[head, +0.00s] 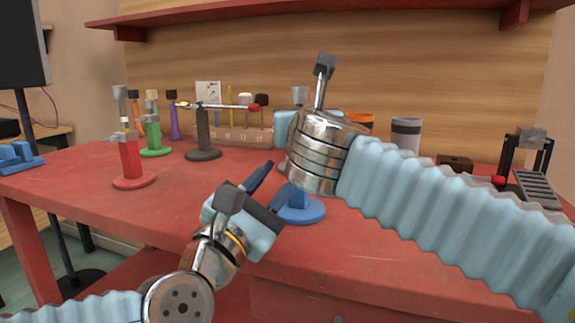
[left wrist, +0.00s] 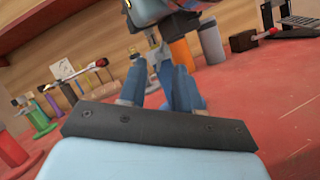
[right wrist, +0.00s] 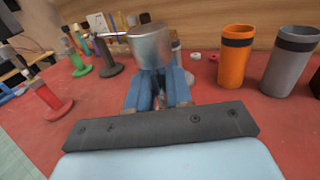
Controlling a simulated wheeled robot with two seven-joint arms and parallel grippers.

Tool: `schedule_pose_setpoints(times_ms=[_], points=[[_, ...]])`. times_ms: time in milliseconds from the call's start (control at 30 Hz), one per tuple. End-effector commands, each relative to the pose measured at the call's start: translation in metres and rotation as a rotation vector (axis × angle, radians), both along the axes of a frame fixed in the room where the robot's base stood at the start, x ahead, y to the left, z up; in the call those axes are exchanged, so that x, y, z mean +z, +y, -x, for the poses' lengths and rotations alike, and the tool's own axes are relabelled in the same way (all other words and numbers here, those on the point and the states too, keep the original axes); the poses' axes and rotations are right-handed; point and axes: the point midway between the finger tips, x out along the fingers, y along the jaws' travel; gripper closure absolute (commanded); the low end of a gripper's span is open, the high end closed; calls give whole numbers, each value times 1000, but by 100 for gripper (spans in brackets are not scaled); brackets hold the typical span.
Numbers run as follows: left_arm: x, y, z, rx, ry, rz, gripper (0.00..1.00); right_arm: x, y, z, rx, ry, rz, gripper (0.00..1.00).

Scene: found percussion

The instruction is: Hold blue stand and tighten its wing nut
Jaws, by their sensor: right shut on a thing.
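The blue stand (head: 302,212) is on the red workbench, its round base showing below my right wrist. My wrist hides most of its post in the head view. My right gripper (right wrist: 158,92) is shut on the stand's upper part, just below a metal cylinder (right wrist: 150,46); its fingers hide the exact contact. My left gripper (head: 265,187) is low in front of the stand, fingers apart and pointing towards it. In the left wrist view, the left fingers (left wrist: 158,92) reach up beneath my right gripper. I cannot make out the wing nut.
A red stand (head: 131,160), a green stand (head: 153,135) and a dark stand (head: 203,135) with a rod stand to the left. An orange cup (right wrist: 235,58) and a grey cup (right wrist: 290,62) are behind. The front right of the workbench (head: 390,235) is clear.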

Motion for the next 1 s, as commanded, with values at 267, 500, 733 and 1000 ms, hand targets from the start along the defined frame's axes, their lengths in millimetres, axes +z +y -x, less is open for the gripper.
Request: schedule_pose_setpoints(times_ms=[267,500,733,1000], points=[[13,-18,-33,0,0,-1,67,0,0,0,0,-1,0,100],[15,-20,-38,-2,1,-1,67,0,0,0,0,0,0,100],[15,-20,-38,-2,1,-1,85,0,0,0,0,0,0,100],[15,-20,-38,-1,0,-2,100,0,0,0,0,0,0,100]])
